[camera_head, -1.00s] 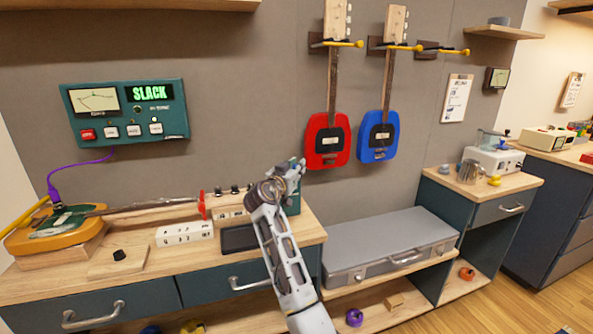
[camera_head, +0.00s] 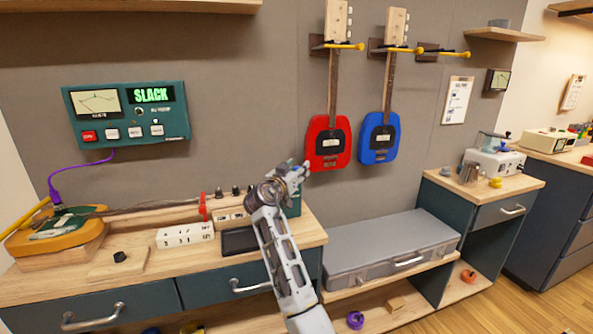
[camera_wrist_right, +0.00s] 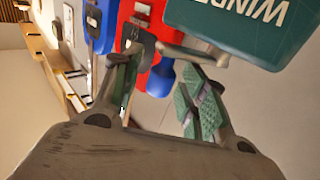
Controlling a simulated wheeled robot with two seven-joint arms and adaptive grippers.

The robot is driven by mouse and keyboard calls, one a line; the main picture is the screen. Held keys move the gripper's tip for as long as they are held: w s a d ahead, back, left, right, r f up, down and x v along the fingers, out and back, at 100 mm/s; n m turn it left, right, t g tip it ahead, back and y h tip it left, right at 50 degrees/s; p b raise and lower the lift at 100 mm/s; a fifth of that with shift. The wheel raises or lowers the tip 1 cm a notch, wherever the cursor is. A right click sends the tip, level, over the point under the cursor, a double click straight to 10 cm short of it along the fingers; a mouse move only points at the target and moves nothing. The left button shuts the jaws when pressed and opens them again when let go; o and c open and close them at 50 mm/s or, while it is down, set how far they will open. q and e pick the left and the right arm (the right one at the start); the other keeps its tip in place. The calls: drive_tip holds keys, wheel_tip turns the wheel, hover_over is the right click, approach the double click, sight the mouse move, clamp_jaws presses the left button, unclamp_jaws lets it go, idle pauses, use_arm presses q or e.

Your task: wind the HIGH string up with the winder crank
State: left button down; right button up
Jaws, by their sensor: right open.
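My right gripper (camera_head: 298,172) is at the right end of the bench, in front of the teal winder (camera_head: 294,207), which it partly hides. In the right wrist view the winder box (camera_wrist_right: 240,28) shows part of its lettering at the top right. A grey bar (camera_wrist_right: 192,54), which looks like its crank, reaches from the box towards the open fingers (camera_wrist_right: 160,100). I cannot tell whether they touch it. The orange instrument (camera_head: 75,241) lies on the bench at the left, its neck pointing right. The wall meter (camera_head: 128,112) reads SLACK. My left gripper is out of view.
A white labelled block (camera_head: 185,235), a dark pad (camera_head: 240,240) and a board with a black knob (camera_head: 119,257) lie on the bench. Red (camera_head: 327,158) and blue (camera_head: 379,155) instruments hang behind my gripper. A grey case (camera_head: 390,250) lies to the right.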

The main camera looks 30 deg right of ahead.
drive_tip(key=shift+r, duration=5.05)
drive_tip(key=shift+f, duration=0.1)
